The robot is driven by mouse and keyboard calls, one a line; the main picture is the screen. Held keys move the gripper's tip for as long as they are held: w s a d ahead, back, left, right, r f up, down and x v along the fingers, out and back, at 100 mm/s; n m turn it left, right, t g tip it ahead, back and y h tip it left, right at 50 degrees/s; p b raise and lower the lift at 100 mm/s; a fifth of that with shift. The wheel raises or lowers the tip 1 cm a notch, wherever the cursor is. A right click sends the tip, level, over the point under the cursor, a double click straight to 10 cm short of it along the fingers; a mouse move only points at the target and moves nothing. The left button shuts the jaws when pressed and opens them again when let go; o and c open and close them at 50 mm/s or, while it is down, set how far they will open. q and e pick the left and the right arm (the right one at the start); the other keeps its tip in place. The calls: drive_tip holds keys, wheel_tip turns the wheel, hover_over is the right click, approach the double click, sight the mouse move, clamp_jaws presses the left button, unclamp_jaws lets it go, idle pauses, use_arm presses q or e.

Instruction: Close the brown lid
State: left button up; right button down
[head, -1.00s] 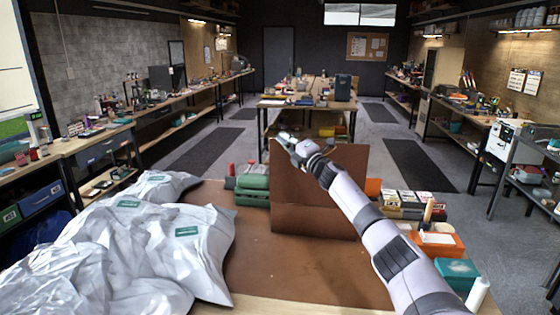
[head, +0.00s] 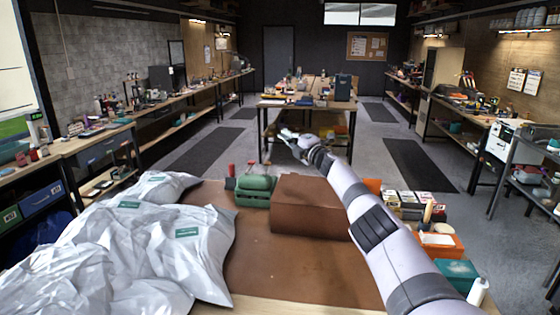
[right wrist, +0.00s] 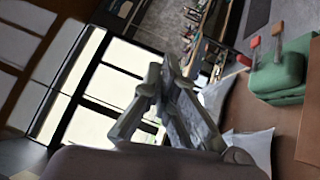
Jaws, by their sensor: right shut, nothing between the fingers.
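The brown box (head: 300,220) sits at the far side of the table. Its brown lid (head: 308,188) lies down over the top, nearly flat; whether a small gap is left cannot be told. My right gripper (head: 286,134) is above and beyond the box, apart from the lid, with nothing in it. In the right wrist view its fingers (right wrist: 162,78) are together. A brown surface of the box or table (right wrist: 310,135) shows at the right edge there. My left gripper is not in view.
White bags (head: 120,240) cover the table's left side. A green case (head: 255,188) stands just left of the box. Small boxes (head: 410,205), an orange tray (head: 438,243) and a white bottle (head: 478,292) are to the right. The brown tabletop (head: 270,275) in front is clear.

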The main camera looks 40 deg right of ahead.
drive_tip(key=shift+r, duration=0.1)
idle(0.3)
drive_tip(key=s+d+r+p, duration=0.2)
drive_tip(key=s+d+r, duration=0.2)
drive_tip(key=r, duration=0.7)
drive_tip(key=shift+s+p, duration=0.35)
drive_tip(key=shift+s, duration=0.4)
drive_tip(key=shift+d+f, duration=0.1)
drive_tip(key=shift+f, duration=0.05)
